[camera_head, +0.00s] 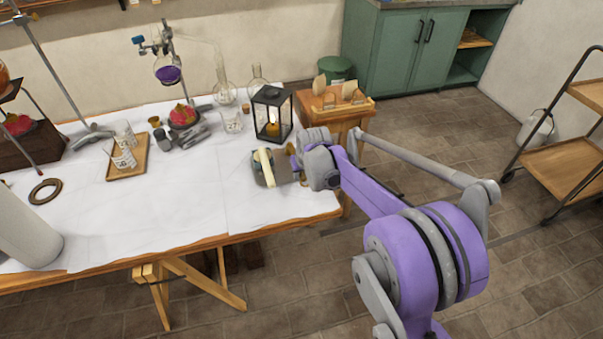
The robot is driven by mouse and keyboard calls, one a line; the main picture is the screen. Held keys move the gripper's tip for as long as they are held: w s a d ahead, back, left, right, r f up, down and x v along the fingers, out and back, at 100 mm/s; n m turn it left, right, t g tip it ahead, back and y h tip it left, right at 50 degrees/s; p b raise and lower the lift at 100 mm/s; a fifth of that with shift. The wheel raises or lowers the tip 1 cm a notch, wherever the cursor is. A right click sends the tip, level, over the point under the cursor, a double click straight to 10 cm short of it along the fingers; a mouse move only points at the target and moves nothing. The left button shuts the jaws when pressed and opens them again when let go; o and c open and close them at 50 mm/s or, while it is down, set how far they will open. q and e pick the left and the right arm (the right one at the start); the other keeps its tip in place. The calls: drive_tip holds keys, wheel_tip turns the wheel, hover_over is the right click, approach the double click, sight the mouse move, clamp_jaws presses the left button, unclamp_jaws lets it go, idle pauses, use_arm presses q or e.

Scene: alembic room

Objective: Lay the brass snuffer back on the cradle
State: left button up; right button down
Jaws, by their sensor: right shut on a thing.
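My right gripper (265,167) reaches in from the right over the table's right end, just in front of the black lantern (287,110). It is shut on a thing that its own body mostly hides. A small brass-coloured piece (291,149) shows beside the wrist; it fits the brass snuffer, but its shape is not clear. I cannot pick out the cradle with certainty. My left gripper is not in view.
The white-covered table (150,215) is clear at its front. A wooden tray (140,172) with cups, a dark ring (45,191), flasks (224,92) and a stand fill its left and back. A small wooden side table (362,115) stands behind the right end.

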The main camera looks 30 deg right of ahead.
drive_tip(key=shift+f, duration=0.1)
drive_tip(key=c, duration=0.6)
unclamp_jaws()
drive_tip(key=shift+c, duration=0.2)
drive_tip(key=p+v, duration=0.1)
drive_tip(key=v, duration=1)
drive_tip(key=shift+f, duration=0.1)
drive_tip(key=shift+s+a+p, duration=0.15)
drive_tip(key=shift+s+p, duration=0.05)
drive_tip(key=shift+p, duration=0.1)
drive_tip(key=s+a+n+p, duration=0.1)
drive_tip(key=s+a+p, duration=0.2)
drive_tip(key=s, duration=0.5)
drive_tip(key=s+a+r+n+p, duration=0.1)
drive_tip(key=s+a+p, duration=0.1)
drive_tip(key=s+a, duration=0.4)
drive_tip(key=s+a+r+y+p, duration=0.1)
drive_tip(key=s+a+p, duration=0.2)
drive_tip(key=s, duration=0.7)
drive_tip(key=shift+a+n+t+p, duration=0.3)
drive_tip(key=shift+a+n+p, duration=0.1)
drive_tip(key=shift+a, duration=0.45)
